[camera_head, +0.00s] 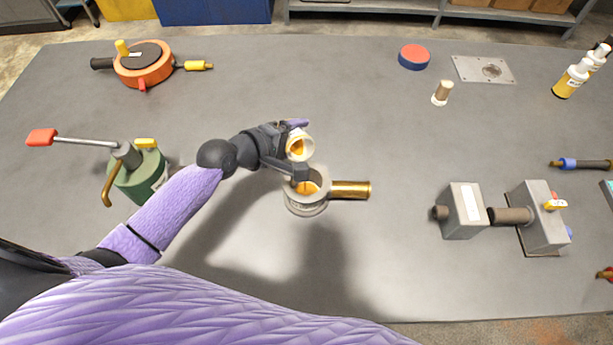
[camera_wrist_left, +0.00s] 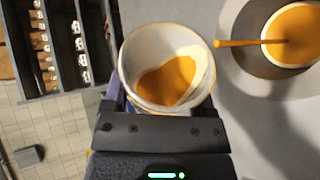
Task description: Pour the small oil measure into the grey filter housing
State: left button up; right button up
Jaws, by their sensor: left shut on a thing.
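The small oil measure (camera_head: 303,141) is a pale cup with amber oil inside. My left gripper (camera_head: 294,150) is shut on it and holds it tilted, just above and behind the grey filter housing (camera_head: 305,209). In the left wrist view the measure (camera_wrist_left: 135,55) still shows a pool of oil. A thin amber stream runs from its rim into the round opening of the housing (camera_wrist_left: 238,40). Amber oil lies inside the housing, partly hidden by a gripper finger in the head view. A brass-coloured stub sticks out to the housing's right. My right gripper is not in view.
A green pump (camera_head: 142,178) with a red-handled lever stands at left, near my left arm. An orange round device (camera_head: 145,66) is at the back left. A grey metal assembly (camera_head: 464,212) stands at right. The table (camera_head: 400,270) is clear around the housing's front.

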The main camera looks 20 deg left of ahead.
pick_arm(q)
jog(key=shift+s+d+r+m+t+p, duration=0.3)
jog(key=shift+s+m+t+p, duration=0.1)
jog(key=shift+p, duration=0.25)
dwell(0.7)
jog(key=shift+d+f+m+t+y+b, duration=0.1)
jog(key=shift+f+m+t+y+b, duration=0.2)
jog(key=shift+f+m+t, duration=0.2)
dwell(1.1)
jog(key=shift+s+d+r+m+t+p, duration=0.2)
jog(key=shift+r+m+t+p, duration=0.15)
jog(key=shift+m, duration=0.25)
dwell(0.9)
jog(key=shift+s+d+f+m+t+y+b, duration=0.1)
jog(key=shift+s+f+m+t+y+b, duration=0.15)
jog(key=shift+f+m+t+b, duration=0.3)
dwell(1.0)
jog(key=shift+s+d+r+m+t, duration=0.1)
jog(key=shift+d+r+m+t, duration=0.15)
jog(key=shift+m, duration=0.2)
jog(key=shift+s+r+m+t, duration=0.1)
jog(key=shift+m+t, duration=0.25)
jog(key=shift+m, duration=0.05)
dwell(1.2)
